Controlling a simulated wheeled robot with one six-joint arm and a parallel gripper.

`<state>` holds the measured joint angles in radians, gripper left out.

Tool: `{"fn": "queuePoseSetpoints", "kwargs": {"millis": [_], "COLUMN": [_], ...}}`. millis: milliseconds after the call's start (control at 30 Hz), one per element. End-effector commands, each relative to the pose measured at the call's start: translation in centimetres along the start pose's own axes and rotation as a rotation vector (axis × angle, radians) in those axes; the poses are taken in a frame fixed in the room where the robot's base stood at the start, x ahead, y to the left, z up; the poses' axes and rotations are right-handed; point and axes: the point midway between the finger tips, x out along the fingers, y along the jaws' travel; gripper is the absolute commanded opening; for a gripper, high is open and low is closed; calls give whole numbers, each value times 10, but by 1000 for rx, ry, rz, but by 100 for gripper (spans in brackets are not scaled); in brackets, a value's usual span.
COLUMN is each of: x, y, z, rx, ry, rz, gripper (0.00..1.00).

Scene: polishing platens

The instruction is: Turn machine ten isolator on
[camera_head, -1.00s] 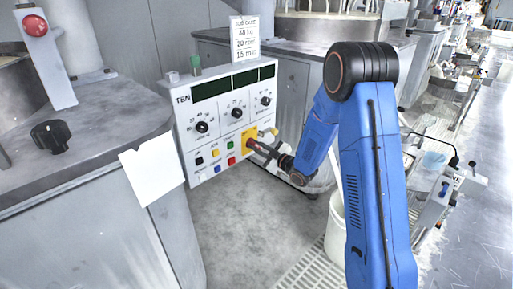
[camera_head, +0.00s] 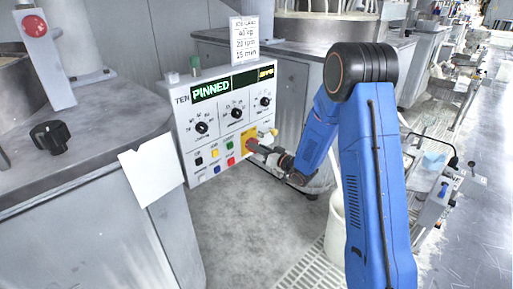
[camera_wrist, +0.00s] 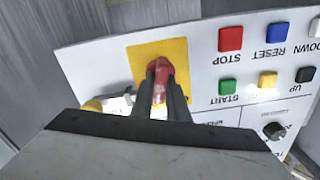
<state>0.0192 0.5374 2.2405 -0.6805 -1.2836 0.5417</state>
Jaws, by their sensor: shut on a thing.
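The machine ten control panel (camera_head: 215,160) is a white box marked TEN, with displays, knobs and coloured buttons. Its displays are lit; one reads PINNED in green and the right one shows yellow text. The isolator is a red handle (camera_wrist: 158,72) on a yellow plate (camera_wrist: 180,50), low on the panel's right side. The plate also shows in the head view (camera_head: 249,133). My gripper (camera_wrist: 163,95) is shut on the red handle, one finger on each side. The fingers hide part of the handle.
Red STOP (camera_wrist: 230,39), blue RESET (camera_wrist: 277,32), green START and yellow and black buttons lie close beside the plate. A brass-coloured part (camera_wrist: 92,105) sticks out nearby. A white bucket (camera_head: 336,225) stands on the floor below my arm.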

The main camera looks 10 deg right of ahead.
Motion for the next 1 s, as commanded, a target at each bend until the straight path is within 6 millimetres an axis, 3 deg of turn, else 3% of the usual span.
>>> {"fn": "queuePoseSetpoints", "kwargs": {"millis": [500, 1000], "x": [-1, -1], "y": [2, 2], "z": [1, 2], "rx": [385, 486], "ry": [-2, -2], "rz": [1, 2], "gripper": [0, 0]}}
